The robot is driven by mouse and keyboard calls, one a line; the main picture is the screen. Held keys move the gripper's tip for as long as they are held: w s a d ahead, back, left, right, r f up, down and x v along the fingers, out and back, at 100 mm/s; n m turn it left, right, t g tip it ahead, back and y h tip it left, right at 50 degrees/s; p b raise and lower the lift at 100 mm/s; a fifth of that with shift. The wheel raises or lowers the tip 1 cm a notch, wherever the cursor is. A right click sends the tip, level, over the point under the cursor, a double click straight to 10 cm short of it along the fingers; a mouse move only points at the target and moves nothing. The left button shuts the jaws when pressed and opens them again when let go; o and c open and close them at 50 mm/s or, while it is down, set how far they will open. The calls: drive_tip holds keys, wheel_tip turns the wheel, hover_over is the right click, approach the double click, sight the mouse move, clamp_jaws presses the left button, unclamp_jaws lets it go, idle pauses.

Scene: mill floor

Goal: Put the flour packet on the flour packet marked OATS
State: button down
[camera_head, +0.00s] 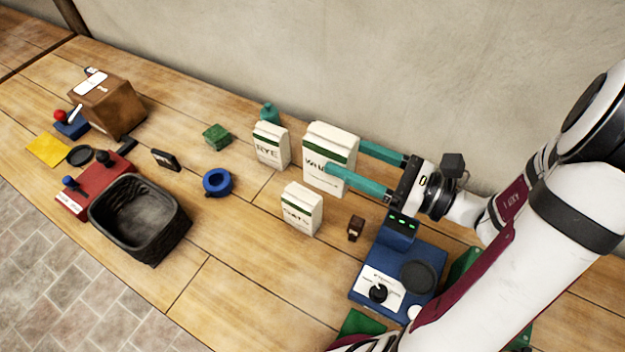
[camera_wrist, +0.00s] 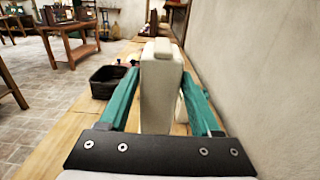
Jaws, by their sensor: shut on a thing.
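A large white flour packet with a green band (camera_head: 318,148) stands upright between the teal fingers of my gripper (camera_head: 346,158). Its label is partly covered by the near finger. In the wrist view the packet (camera_wrist: 158,95) fills the space between the fingers, and my gripper (camera_wrist: 161,78) is shut on it. I cannot tell whether its base touches the table. The smaller white packet, whose partly blurred label looks like OATS (camera_head: 302,208), stands upright on the table, in front and slightly left of the held packet. Its top is clear.
A packet marked RYE (camera_head: 270,147) stands close left of the held packet, with a teal bottle (camera_head: 269,112) behind it. A small brown block (camera_head: 355,228) and a blue scale-like device (camera_head: 395,280) stand right of OATS. A blue ring (camera_head: 217,182) and dark basket (camera_head: 140,217) lie left.

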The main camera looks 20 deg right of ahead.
sight(318, 178)
drive_tip(key=w+a+f, duration=0.1)
drive_tip(key=a+f, duration=0.1)
drive_tip(key=a, duration=0.1)
drive_tip(key=w+a+f, duration=0.1)
drive_tip(key=shift+w+a+f, duration=0.15)
drive_tip(key=shift+w+a, duration=0.05)
drive_tip(key=shift+w, duration=0.15)
drive_tip(key=shift+w+f, duration=0.1)
drive_tip(key=shift+f, duration=1.9)
drive_tip(key=shift+f, duration=0.1)
drive_tip(key=shift+c, duration=0.4)
unclamp_jaws()
